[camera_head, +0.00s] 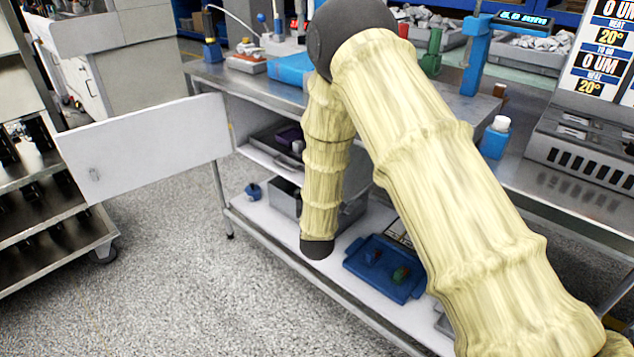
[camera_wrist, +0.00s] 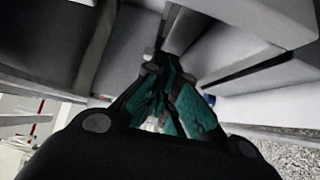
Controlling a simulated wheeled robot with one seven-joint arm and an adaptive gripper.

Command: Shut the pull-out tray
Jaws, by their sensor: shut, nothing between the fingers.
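Under the workbench, a grey tray-like drawer (camera_head: 268,146) with dark contents sits on the upper shelf, partly covered by my arm; I take it to be the pull-out tray. It appears to stick out somewhat, but how far I cannot tell. In the wrist view my gripper (camera_wrist: 160,72) has teal finger pads close together, with nothing seen between them. Its fingertips point in among grey panels (camera_wrist: 245,72) and walls very near it. Whether they touch one, and which belongs to the tray, I cannot tell. My gripper is hidden in the head view.
A white door panel (camera_head: 150,148) stands open at the left of the bench. A grey bin (camera_head: 285,198) and a blue tray (camera_head: 385,268) with small items stand on the lower shelf. A shelf trolley (camera_head: 60,235) is at far left. The speckled floor between is clear.

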